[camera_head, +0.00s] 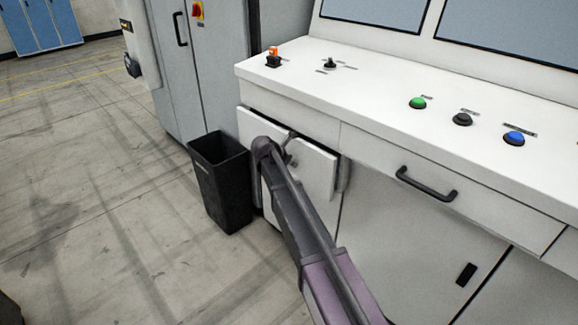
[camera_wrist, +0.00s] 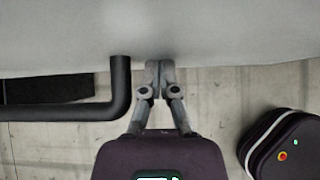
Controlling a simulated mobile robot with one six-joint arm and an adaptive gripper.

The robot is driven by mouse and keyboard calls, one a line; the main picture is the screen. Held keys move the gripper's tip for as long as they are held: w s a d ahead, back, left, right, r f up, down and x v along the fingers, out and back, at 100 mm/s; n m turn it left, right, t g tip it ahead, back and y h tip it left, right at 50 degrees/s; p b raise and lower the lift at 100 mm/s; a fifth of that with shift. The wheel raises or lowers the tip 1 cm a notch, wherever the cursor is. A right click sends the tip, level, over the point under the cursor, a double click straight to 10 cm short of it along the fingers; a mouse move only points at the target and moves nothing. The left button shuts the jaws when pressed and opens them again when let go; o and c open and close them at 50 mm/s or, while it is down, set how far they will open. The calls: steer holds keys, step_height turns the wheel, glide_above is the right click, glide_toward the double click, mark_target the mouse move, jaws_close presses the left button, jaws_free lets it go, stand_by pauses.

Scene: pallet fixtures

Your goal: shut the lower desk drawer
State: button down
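The lower desk drawer (camera_head: 315,173) is at the left end of the white control desk. Its white front stands out a little from the desk, with a dark gap above it and its side edge showing. My arm covers part of this front in the head view. In the wrist view my gripper (camera_wrist: 160,70) has its two fingers together with nothing seen between them. The fingertips are at a pale panel (camera_wrist: 225,35), touching or very near it; I cannot tell which. A black bar handle (camera_wrist: 118,100) is just left of the fingers.
A black bin (camera_head: 222,185) stands on the floor left of the drawer. A grey cabinet (camera_head: 205,75) is behind it. The desk (camera_head: 380,75) carries several buttons, and another drawer handle (camera_head: 427,188) sticks out to the right.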

steer(key=shift+s+a, duration=0.1)
steer(key=shift+a, duration=0.25)
steer(key=shift+s+a, duration=0.4)
steer(key=shift+s, duration=0.1)
steer(key=s+f+p+v, duration=0.1)
steer(key=p+v, duration=0.6)
steer(key=v, duration=0.4)
steer(key=shift+s+a+r, duration=0.15)
steer(key=shift+a+r, duration=0.05)
steer(key=shift+a, duration=0.45)
steer(key=shift+f, duration=0.1)
steer(key=s+d+f+t+h+b, duration=0.5)
steer(key=s+f+b, duration=0.3)
steer(key=b, duration=1.3)
steer(key=shift+s+f+t+h, duration=0.15)
steer(key=shift+s+t+h, duration=0.55)
steer(key=shift+t, duration=0.1)
